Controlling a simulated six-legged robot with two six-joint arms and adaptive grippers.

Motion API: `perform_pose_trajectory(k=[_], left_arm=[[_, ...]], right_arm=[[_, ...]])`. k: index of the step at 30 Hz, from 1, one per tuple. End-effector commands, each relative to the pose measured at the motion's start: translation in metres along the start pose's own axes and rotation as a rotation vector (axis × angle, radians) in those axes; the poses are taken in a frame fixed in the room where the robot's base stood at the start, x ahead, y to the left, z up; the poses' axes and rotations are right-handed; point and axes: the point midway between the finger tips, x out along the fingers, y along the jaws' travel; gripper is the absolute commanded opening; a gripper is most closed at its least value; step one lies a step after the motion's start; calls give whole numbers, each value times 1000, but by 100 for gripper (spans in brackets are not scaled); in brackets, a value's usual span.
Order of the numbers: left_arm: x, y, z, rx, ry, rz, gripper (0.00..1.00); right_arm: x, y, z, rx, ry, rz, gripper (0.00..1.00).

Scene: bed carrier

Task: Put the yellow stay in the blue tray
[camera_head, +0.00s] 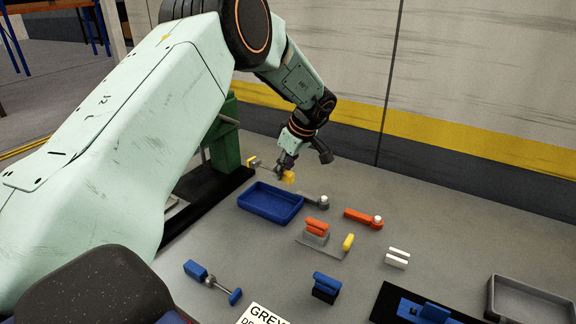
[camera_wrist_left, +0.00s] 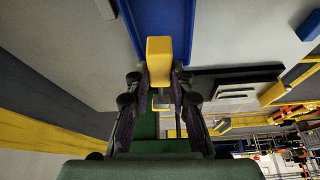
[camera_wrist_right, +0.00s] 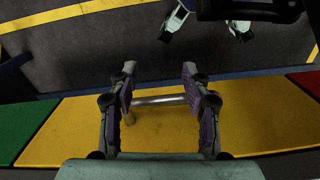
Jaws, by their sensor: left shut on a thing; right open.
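The yellow stay (camera_head: 288,177) has yellow end blocks joined by a thin rod. My left gripper (camera_head: 282,164) is shut on it, above the bench just behind the blue tray (camera_head: 270,203). In the left wrist view the stay's yellow block (camera_wrist_left: 159,50) sticks out past the fingertips, with the blue tray (camera_wrist_left: 163,14) beyond it. The tray looks empty in the head view. My right gripper (camera_wrist_right: 160,78) is open and empty, away from the bench, over a yellow surface with a metal bar.
A green post (camera_head: 226,140) stands left of the tray. Right of the tray are a grey part (camera_head: 312,200), an orange part (camera_head: 362,218) and a yellow-ended part (camera_head: 347,242). A blue stay (camera_head: 212,282) lies in front. A grey tray (camera_head: 530,300) is at far right.

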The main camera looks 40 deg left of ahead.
Motion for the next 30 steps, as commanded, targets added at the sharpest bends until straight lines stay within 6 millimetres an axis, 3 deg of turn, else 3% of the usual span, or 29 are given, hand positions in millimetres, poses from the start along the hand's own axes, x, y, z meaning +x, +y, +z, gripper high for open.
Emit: perform_pose_trajectory(k=[8, 22, 30], left_arm=[[8, -4, 3, -2, 0, 1, 0], [50, -3, 21, -2, 0, 1, 0], [73, 0, 30, -1, 0, 1, 0]], right_arm=[[9, 0, 0, 0, -1, 0, 48], [56, 0, 0, 0, 0, 0, 48], [59, 0, 0, 0, 0, 0, 48]])
